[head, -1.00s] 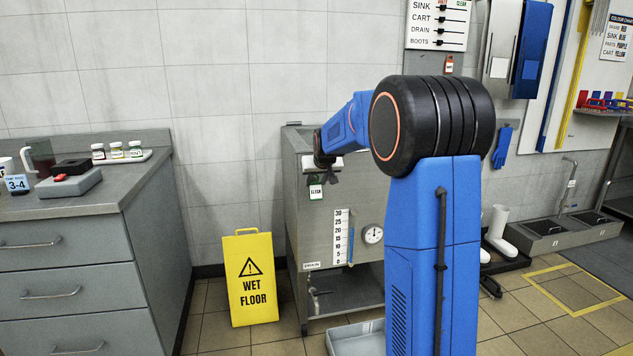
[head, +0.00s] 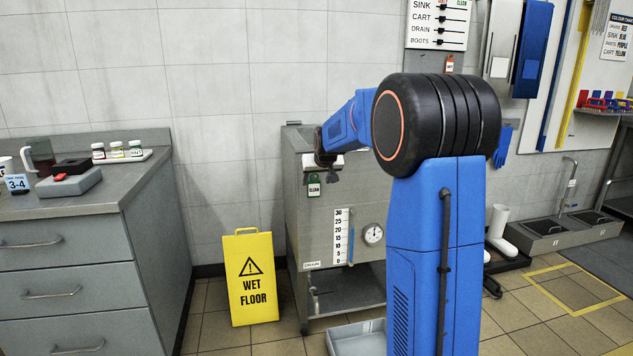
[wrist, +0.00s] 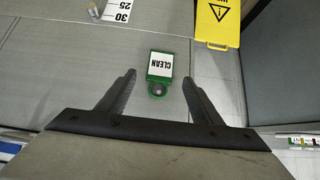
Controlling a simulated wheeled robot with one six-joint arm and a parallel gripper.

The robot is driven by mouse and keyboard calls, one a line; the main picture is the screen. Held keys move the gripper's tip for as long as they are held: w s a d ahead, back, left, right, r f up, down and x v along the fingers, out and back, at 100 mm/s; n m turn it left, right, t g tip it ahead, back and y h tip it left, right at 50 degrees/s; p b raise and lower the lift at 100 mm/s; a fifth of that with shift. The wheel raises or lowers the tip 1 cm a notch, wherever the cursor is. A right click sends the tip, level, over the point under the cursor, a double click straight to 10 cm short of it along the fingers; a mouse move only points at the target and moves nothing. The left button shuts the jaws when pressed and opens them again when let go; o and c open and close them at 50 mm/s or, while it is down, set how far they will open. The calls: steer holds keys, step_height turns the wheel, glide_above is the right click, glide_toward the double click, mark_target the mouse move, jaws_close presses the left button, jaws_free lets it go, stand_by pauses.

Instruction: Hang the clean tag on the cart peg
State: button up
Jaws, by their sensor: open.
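The clean tag (head: 314,187) is green with a white label reading CLEAN. It hangs upright against the front of the grey steel cart (head: 302,225), near its top left. In the wrist view the tag (wrist: 160,66) shows between and just beyond my fingertips, with a gap to each finger. A grey round end, apparently the peg (wrist: 157,90), fills the hole of its green ring. My gripper (wrist: 160,79) is open and holds nothing. In the head view my gripper (head: 333,177) is small and dark, just right of the tag.
A yellow wet floor sign (head: 250,280) stands left of the cart. A scale strip (head: 341,236) and a round gauge (head: 373,234) are on the cart front below. A grey tray (head: 355,338) lies on the floor. A grey counter (head: 95,195) stands at the left.

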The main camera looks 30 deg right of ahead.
steer(key=v, duration=1.6)
steer(key=shift+s, duration=0.2)
steer(key=s+a+f+n+g+y, duration=0.1)
steer(key=s+a+f, duration=0.3)
steer(key=s+a, duration=0.5)
steer(key=s+a+f+n+g+y, duration=0.1)
steer(key=s+a+f, duration=0.3)
steer(key=s, duration=0.9)
steer(key=s+a+f, duration=0.3)
steer(key=s+f, duration=0.3)
steer(key=s, duration=0.3)
steer(key=s+a+f+n+g, duration=0.1)
steer(key=s+a+f, duration=0.2)
steer(key=s+f, duration=0.3)
steer(key=s, duration=0.4)
steer(key=shift+s+g, duration=0.3)
steer(key=shift+s, duration=0.05)
